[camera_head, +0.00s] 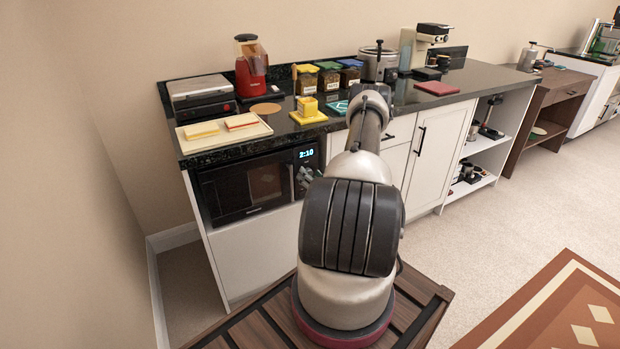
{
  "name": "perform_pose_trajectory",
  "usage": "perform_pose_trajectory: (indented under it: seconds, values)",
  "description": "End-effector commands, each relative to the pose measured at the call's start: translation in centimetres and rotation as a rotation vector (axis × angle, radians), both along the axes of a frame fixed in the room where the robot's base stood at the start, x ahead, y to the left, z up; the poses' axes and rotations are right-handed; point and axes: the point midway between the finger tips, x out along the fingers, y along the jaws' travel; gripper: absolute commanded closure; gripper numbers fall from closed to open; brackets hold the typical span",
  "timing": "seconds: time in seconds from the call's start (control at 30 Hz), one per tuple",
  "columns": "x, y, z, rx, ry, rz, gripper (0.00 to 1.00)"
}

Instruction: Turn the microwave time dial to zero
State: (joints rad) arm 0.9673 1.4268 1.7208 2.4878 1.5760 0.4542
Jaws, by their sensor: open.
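The black microwave (225,192) is built in under the left end of the dark counter, with its door shut. Its lit display (306,154) at the upper right of the front seems to read 2:10. I cannot tell whether the fingers touch the dial.
White cabinets (440,155) run right. A wall (70,180) is close on the left.

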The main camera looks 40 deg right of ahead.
Motion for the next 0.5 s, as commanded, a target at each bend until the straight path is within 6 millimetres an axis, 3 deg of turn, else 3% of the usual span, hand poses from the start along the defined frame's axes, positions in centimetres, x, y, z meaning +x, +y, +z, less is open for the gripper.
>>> perform_pose_trajectory:
  seconds: [0.2,0.43,0.5]
  values:
    - [0.02,-0.01,0.0,0.0,0.0,0.0,0.44]
    - [0.0,-0.01,0.0,0.0,0.0,0.0,0.86]
    - [0.0,-0.01,0.0,0.0,0.0,0.0,0.88]
